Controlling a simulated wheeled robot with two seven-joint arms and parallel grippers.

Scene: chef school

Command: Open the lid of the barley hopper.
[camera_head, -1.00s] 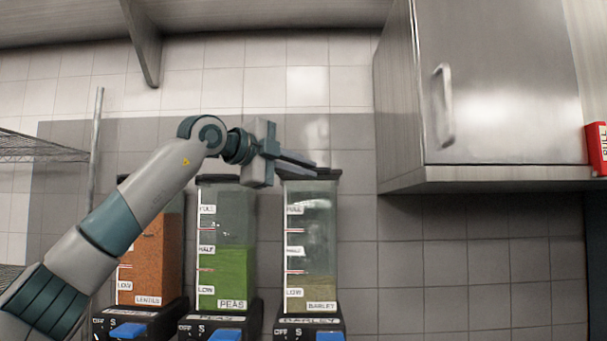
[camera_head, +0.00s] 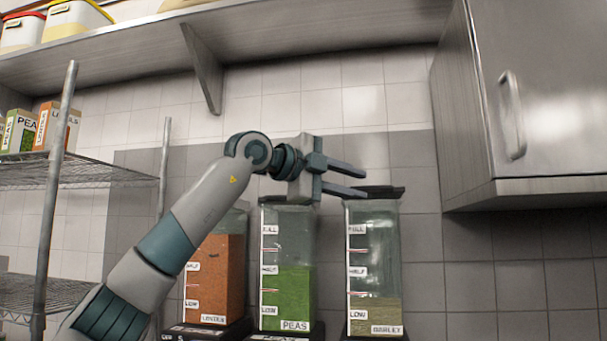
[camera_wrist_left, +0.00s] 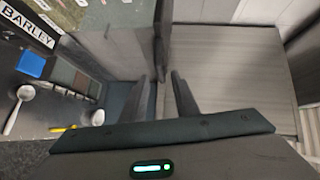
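The barley hopper (camera_head: 375,262) is a clear, square container with a low fill of tan grain, the rightmost of three. Its dark lid (camera_head: 382,191) lies roughly flat across the top; I cannot tell whether it is slightly raised. My left gripper (camera_head: 366,181) is open, with its two fingers pointing right at the lid's left part, the lower one overlapping the lid's edge in the picture. Contact is unclear. In the left wrist view the open fingers (camera_wrist_left: 160,78) are close to a dark upright edge, with the BARLEY label (camera_wrist_left: 27,26) at upper left. My right gripper is not in view.
The peas hopper (camera_head: 288,262) and lentils hopper (camera_head: 215,275) stand to the left, partly behind my arm. A steel wall cabinet (camera_head: 530,90) hangs at the right. A shelf (camera_head: 300,40) with a bracket runs above. A wire rack (camera_head: 90,172) stands at far left.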

